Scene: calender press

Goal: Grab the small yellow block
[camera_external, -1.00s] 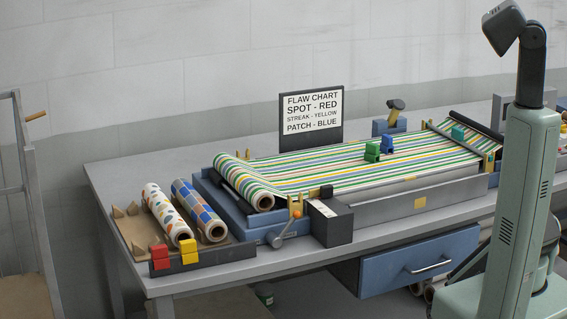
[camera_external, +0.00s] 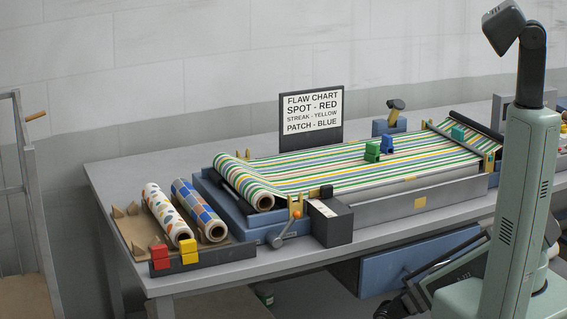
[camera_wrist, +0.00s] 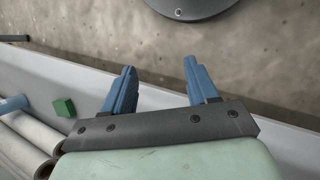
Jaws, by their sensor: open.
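The small yellow block (camera_external: 188,250) stands on the dark front rail of the roll tray at the left end of the bench, just right of a red block (camera_external: 160,256). It is not seen in the wrist view. My gripper (camera_wrist: 159,66) shows in the wrist view with two blue fingers spread apart and nothing between them. It hangs over a pale ledge and a mottled floor, away from the yellow block.
Patterned rolls (camera_external: 167,215) lie behind the yellow block. A striped sheet (camera_external: 350,166) on the press carries a green block (camera_external: 372,151) and a blue one (camera_external: 387,144). A crank (camera_external: 284,236) sticks out in front. The wrist view shows another green block (camera_wrist: 65,107) and pale rolls (camera_wrist: 22,150).

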